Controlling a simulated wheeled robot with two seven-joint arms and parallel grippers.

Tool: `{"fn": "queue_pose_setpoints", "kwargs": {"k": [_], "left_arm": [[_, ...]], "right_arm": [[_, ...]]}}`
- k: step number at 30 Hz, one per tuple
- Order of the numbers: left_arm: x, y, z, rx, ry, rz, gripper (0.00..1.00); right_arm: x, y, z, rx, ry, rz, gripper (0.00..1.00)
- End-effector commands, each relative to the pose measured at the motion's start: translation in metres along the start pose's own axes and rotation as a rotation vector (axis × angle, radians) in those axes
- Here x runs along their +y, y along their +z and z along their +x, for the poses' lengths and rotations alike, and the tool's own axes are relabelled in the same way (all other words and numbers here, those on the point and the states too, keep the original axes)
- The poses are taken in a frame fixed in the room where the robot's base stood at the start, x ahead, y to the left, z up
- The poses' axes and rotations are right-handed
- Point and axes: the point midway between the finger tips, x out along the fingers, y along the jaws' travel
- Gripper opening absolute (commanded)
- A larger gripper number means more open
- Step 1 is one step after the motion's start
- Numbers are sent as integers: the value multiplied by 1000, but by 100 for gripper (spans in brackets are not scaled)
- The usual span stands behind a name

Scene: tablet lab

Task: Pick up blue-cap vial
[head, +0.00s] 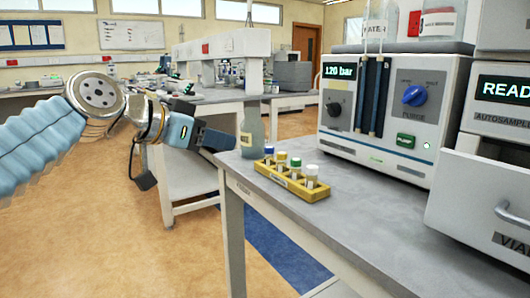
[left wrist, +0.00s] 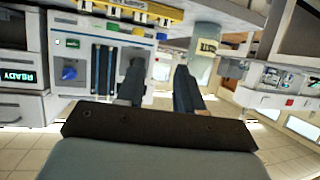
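The blue-cap vial (head: 269,153) stands upright at the far-left end of a yellow rack (head: 304,193) on the grey bench. Its blue cap also shows near the top of the left wrist view (left wrist: 161,36), where the scene appears upside down. My left gripper (head: 222,142) is left of the rack, close to the bench edge and apart from the vial. In the left wrist view its two fingers (left wrist: 158,88) are spread with nothing between them. My right gripper is in neither view.
Yellow-, green- (head: 295,166) and white-capped (head: 312,176) vials share the rack. A grey-green bottle (head: 252,135) stands behind the rack, near my left gripper. A pump unit (head: 375,150) stands behind right. An open drawer (head: 480,200) juts out at right. The front bench top is clear.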

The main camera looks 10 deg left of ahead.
Motion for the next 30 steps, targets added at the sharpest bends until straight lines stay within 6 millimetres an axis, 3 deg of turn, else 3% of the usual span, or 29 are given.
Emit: {"fn": "queue_pose_setpoints", "kwargs": {"k": [5, 15, 22, 30], "left_arm": [[0, 0, 8, -2, 2, 0, 36], [0, 0, 73, -2, 2, -1, 36], [2, 1, 94, -2, 2, 0, 36], [4, 3, 133, -1, 1, 0, 36]], "right_arm": [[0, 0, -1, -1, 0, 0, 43], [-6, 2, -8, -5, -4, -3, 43], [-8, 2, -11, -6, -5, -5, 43], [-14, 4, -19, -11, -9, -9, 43]]}}
